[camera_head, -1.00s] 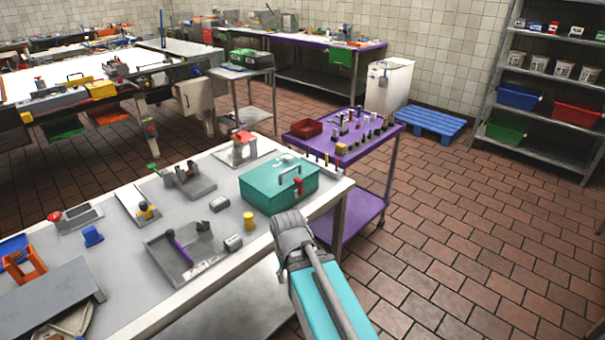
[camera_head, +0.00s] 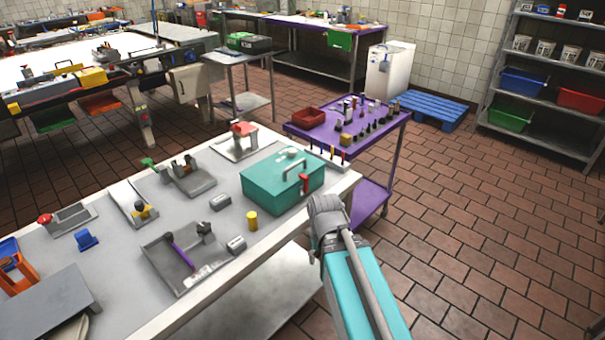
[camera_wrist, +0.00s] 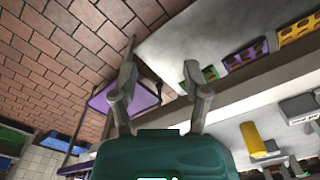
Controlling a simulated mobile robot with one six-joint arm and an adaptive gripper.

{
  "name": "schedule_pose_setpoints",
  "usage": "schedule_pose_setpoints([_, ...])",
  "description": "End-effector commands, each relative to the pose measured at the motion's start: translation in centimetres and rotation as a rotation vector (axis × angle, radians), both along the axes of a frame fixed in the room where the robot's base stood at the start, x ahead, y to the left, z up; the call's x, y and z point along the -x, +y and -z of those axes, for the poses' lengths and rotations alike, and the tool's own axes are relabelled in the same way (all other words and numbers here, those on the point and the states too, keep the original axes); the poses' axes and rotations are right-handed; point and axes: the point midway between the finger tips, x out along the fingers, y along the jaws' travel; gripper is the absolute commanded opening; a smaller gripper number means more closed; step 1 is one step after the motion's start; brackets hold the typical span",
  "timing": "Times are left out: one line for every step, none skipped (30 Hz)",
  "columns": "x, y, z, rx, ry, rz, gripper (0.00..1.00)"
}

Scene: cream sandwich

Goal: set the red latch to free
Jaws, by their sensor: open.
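A red latch (camera_head: 304,184) sits on the front side of a teal metal box (camera_head: 262,188) with a grey handle on its lid. The box stands at the right end of the grey-topped workbench (camera_head: 205,240). The latch's exact setting is too small to tell. My gripper (camera_wrist: 160,57) shows in the wrist view with its two fingers spread apart and nothing between them. In the head view my arm rises just right of the bench edge, near the box, and the gripper itself is hidden. The red latch does not show in the wrist view.
A purple cart (camera_head: 375,150) with small parts is behind the box. Brick floor to the right is open, up to the shelf rack (camera_head: 540,142).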

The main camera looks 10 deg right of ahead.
Motion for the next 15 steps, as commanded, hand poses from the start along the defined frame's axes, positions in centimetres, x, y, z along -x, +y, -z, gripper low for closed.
schedule_pose_setpoints([0.0, 0.0, 0.0, 0.000, 0.000, 0.000, 0.60])
schedule_pose_setpoints([0.0, 0.0, 0.0, 0.000, 0.000, 0.000, 0.60])
schedule_pose_setpoints([-0.1, 0.0, -0.1, 0.000, 0.000, -0.001, 0.60])
schedule_pose_setpoints([-0.2, 0.0, -0.1, 0.000, 0.000, -0.002, 0.60])
schedule_pose_setpoints([-0.3, 0.0, -0.2, 0.000, 0.000, -0.004, 0.60])
schedule_pose_setpoints([-0.5, 0.0, -0.4, 0.000, 0.000, -0.008, 0.60])
schedule_pose_setpoints([-0.7, 0.0, -0.6, 0.000, 0.000, -0.012, 0.60])
schedule_pose_setpoints([-1.0, 0.0, -0.8, 0.000, 0.000, -0.016, 0.60])
schedule_pose_setpoints([-1.4, 0.0, -1.2, 0.000, 0.000, -0.023, 0.60])
schedule_pose_setpoints([-1.8, 0.0, -1.5, 0.000, 0.000, -0.030, 0.60])
schedule_pose_setpoints([-2.2, 0.0, -1.9, 0.000, 0.000, -0.039, 0.60])
schedule_pose_setpoints([-2.9, 0.0, -2.4, 0.000, 0.000, -0.051, 0.60])
schedule_pose_setpoints([-3.5, -0.6, -2.8, 0.000, 0.000, -0.059, 0.60])
schedule_pose_setpoints([-4.1, -0.8, -3.3, 0.000, 0.000, -0.071, 0.60])
schedule_pose_setpoints([-5.0, -0.9, -4.0, 0.000, 0.000, -0.088, 0.60])
